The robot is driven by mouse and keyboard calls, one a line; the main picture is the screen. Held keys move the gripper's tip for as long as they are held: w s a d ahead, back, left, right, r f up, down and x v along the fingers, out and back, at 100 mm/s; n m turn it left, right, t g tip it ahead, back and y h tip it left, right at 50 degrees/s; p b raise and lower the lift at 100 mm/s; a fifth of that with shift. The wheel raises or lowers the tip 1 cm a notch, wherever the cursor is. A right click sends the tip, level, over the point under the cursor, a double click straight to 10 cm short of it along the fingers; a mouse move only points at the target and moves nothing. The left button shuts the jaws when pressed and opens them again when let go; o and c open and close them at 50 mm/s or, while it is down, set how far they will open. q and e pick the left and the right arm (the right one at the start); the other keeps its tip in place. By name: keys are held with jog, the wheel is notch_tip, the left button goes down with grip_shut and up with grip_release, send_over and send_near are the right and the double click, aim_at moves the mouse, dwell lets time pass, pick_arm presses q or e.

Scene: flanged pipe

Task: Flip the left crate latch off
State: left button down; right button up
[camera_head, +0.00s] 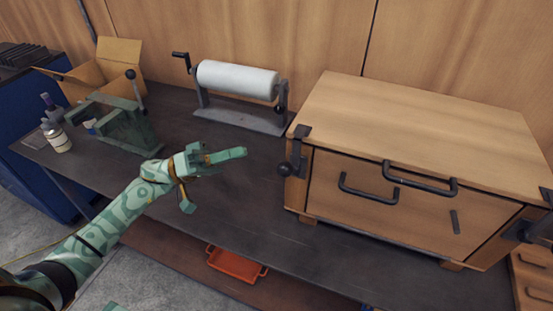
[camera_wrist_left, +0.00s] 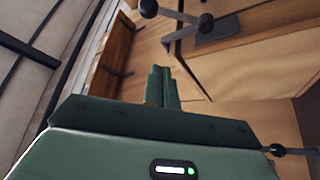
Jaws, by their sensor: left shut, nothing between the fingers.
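The wooden crate (camera_head: 420,115) stands on the right of the dark workbench, with two black handles on its front. Its left latch (camera_head: 290,168) is a dark lever with a ball knob at the front left corner, below a dark bracket on the top edge. The right latch (camera_head: 523,231) is at the other front corner, partly cut off. My left gripper (camera_head: 243,153) is shut and empty, left of the left latch and apart from it. In the left wrist view its closed fingers (camera_wrist_left: 162,88) point toward the crate (camera_wrist_left: 250,60), with dark ball-ended hardware (camera_wrist_left: 148,9) above.
A white roll (camera_head: 237,80) on a grey stand is at the back. A green clamp-like fixture (camera_head: 125,125), an open cardboard box (camera_head: 105,65) and a bottle (camera_head: 57,137) are at the left. An orange tray (camera_head: 235,265) lies below. The bench before the crate is clear.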

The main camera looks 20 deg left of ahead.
aim_at(290, 169)
pick_arm(q)
jog(key=p+x, duration=0.1)
jog(key=x, duration=0.9)
jog(key=s+f, duration=0.3)
jog(key=shift+d, duration=0.4)
jog(key=shift+b, duration=0.3)
jog(key=shift+s+f+m+g, duration=0.1)
jog(key=shift+f+m+g, duration=0.05)
jog(key=shift+m+g, duration=0.3)
